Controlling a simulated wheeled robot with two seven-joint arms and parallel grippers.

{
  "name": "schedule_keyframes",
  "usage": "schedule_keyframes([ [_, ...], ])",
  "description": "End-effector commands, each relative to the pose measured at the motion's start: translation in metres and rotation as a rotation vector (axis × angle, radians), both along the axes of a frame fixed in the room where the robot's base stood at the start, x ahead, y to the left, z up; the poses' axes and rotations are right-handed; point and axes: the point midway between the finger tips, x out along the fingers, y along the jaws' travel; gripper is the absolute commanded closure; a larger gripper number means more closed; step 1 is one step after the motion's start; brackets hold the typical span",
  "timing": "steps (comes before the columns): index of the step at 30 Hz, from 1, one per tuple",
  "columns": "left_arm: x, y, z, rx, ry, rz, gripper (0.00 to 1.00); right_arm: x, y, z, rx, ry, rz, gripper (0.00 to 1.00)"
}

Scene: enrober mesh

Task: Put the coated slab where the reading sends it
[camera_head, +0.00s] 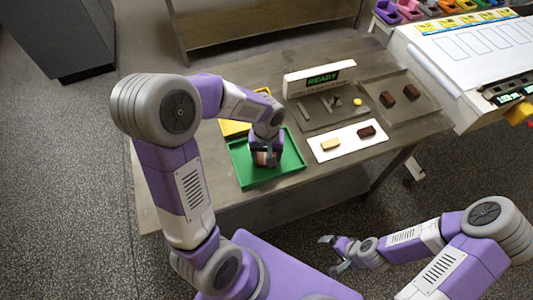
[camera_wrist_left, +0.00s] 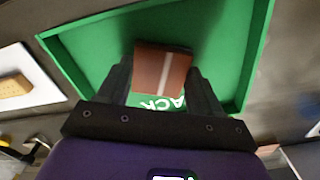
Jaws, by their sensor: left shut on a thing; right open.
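The coated slab (camera_wrist_left: 162,72) is brown with a pale stripe. My left gripper (camera_wrist_left: 163,85) is shut on it, inside the outline of the green tray (camera_head: 240,173). The green tray fills much of the left wrist view (camera_wrist_left: 222,15), with white letters partly hidden, "ACK" showing. I cannot tell whether the slab touches the tray floor. In the head view the left gripper (camera_head: 266,160) and arm hide most of the slab. A white unit with a dark display (camera_head: 322,79) reads "READY" in green. My right gripper (camera_head: 335,254) is open and empty, off the table's front.
A yellow tray (camera_head: 234,128) lies behind the green one, partly hidden. A white board (camera_head: 347,139) carries a tan slab (camera_head: 330,144) and a dark brown slab (camera_head: 366,132). A grey tray (camera_head: 400,110) holds two brown pieces. A white machine (camera_head: 470,50) stands at the right.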

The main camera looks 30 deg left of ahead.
Motion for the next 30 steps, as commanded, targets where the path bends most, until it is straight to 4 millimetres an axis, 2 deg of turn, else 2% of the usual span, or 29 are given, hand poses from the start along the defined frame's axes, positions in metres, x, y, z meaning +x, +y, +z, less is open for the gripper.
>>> schedule_keyframes([
  [1,0.000,0.000,-0.003,0.000,0.000,0.000,0.67,0.000,0.000,-0.003,0.000,0.000,0.000,0.06],
  [2,0.000,0.000,-0.003,0.000,0.000,0.000,0.32,0.000,0.000,-0.003,0.000,0.000,0.000,0.06],
  [6,0.000,0.000,-0.002,0.000,0.000,0.000,0.10,0.000,0.000,-0.002,0.000,0.000,0.000,0.06],
  [18,0.000,0.000,0.004,0.000,0.000,0.000,0.09,0.000,0.000,0.004,0.000,0.000,0.000,0.06],
  [23,0.001,0.000,0.034,0.000,-0.006,0.001,0.09,0.000,0.000,0.011,0.000,0.000,0.000,0.06],
  [30,0.001,0.000,0.087,0.000,-0.004,0.001,0.09,0.000,0.000,0.024,0.000,0.000,0.000,0.06],
])
